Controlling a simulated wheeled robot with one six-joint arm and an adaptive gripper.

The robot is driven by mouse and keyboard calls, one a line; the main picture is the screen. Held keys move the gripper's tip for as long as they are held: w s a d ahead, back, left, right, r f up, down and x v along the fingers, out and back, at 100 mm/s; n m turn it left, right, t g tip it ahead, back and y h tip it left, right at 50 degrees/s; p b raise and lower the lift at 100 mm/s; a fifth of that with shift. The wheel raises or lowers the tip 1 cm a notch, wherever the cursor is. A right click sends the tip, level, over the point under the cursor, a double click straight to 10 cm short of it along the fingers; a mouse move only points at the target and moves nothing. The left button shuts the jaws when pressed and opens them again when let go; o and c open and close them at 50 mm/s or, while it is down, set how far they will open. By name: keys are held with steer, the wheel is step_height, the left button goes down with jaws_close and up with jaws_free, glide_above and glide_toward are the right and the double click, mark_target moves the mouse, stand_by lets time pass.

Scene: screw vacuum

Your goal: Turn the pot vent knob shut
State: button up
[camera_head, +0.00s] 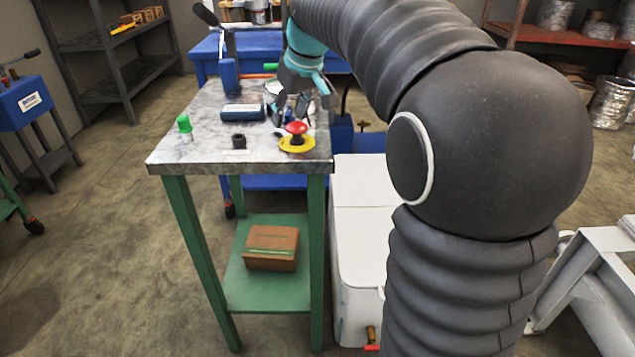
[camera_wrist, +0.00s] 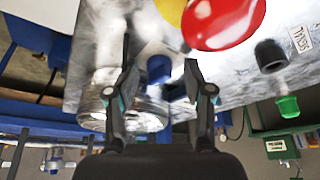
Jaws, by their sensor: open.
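My gripper (camera_head: 289,115) reaches down over the far right part of the marble-topped table (camera_head: 207,140). In the wrist view my gripper (camera_wrist: 160,68) is open, with one finger on each side. A small blue knob-like part (camera_wrist: 158,68) shows between the fingers, beside a shiny, see-through or metal pot-like vessel (camera_wrist: 142,112). I cannot tell for sure that this blue part is the vent knob, or whether a finger touches it. In the head view the gripper hides most of the vessel.
A red button (camera_head: 296,128) on a yellow base stands just in front of my gripper. A white cabinet (camera_head: 362,240) stands right of the table.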

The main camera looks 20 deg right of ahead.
steer(key=m, duration=0.1)
steer(key=m+h+b, duration=0.1)
steer(key=m, duration=0.1)
steer(key=m+h+b, duration=0.1)
steer(key=m, duration=0.1)
steer(key=shift+a+f, duration=0.1)
steer(key=shift+a, duration=0.15)
steer(key=m+h+b, duration=0.1)
steer(key=m, duration=0.1)
steer(key=m+h+b, duration=0.1)
steer(key=m, duration=0.2)
steer(key=shift+w+a, duration=0.1)
steer(key=shift+a, duration=0.1)
steer(key=w+p+v, duration=0.1)
steer(key=p+v, duration=0.2)
steer(key=v, duration=1.1)
steer(key=s+d+f+n+y, duration=0.1)
steer(key=s+f+n, duration=0.2)
steer(key=s+f, duration=0.9)
steer(key=s+d+f+n+t+y, duration=0.1)
steer(key=s+f+n, duration=0.1)
steer(key=s+f, duration=1)
steer(key=shift+s+d+n, duration=0.4)
steer(key=shift+s, duration=0.3)
